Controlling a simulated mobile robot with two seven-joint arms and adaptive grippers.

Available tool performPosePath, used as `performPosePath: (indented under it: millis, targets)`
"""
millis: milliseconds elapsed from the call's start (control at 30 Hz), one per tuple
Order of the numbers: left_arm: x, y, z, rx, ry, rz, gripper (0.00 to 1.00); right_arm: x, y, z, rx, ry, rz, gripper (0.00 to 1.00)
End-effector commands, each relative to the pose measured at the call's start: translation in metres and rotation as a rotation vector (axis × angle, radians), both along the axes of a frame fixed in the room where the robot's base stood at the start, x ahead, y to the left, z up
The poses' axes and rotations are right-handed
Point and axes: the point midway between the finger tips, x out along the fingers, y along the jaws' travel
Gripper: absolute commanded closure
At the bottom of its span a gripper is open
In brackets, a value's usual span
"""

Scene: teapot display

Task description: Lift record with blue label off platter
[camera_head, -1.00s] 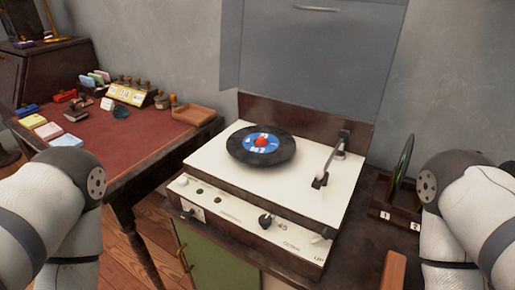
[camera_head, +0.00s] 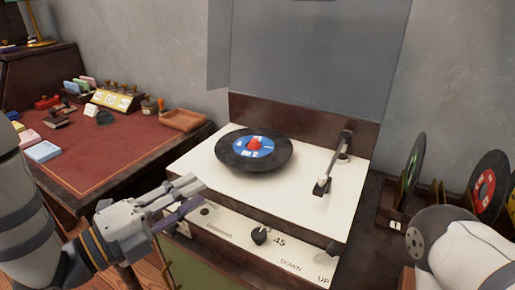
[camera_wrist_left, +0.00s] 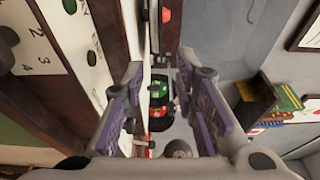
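The black record with a blue label (camera_head: 281,157) lies flat on the white record player (camera_head: 305,200). A red piece sits at its centre, and the platter under it is hidden. My left gripper (camera_head: 192,194) is at the front left edge of the player, below and left of the record and apart from it. Its fingers are spread and empty, as the left wrist view (camera_wrist_left: 165,95) also shows. The record cannot be made out for sure in the wrist view. My right gripper is out of view; only part of that arm shows at right.
The tonearm (camera_head: 333,165) stands right of the record. The raised lid (camera_head: 310,55) is behind. A rack (camera_head: 393,212) with several upright records stands at right. A red-topped desk (camera_head: 105,150) with small items and a wooden tray (camera_head: 183,120) is at left.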

Motion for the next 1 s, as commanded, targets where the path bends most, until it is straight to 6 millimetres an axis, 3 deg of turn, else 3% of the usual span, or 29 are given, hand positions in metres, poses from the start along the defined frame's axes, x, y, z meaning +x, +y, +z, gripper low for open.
performPosePath:
  millis: [100,500,800,900,1000]
  targets:
    - [0.019,-0.02,0.001,-0.001,0.0,-0.001,0.73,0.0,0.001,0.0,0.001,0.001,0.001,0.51]
    - [0.069,-0.061,0.0,-0.001,0.006,0.004,0.73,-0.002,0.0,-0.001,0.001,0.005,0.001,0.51]
    - [0.076,-0.068,0.001,-0.001,0.008,0.005,0.73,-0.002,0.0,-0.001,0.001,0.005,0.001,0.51]
    - [0.076,-0.067,0.001,-0.001,0.008,0.006,0.96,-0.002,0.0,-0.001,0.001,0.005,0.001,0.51]
    - [0.076,-0.067,0.001,-0.001,0.008,0.006,1.0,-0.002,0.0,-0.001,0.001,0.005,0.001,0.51]
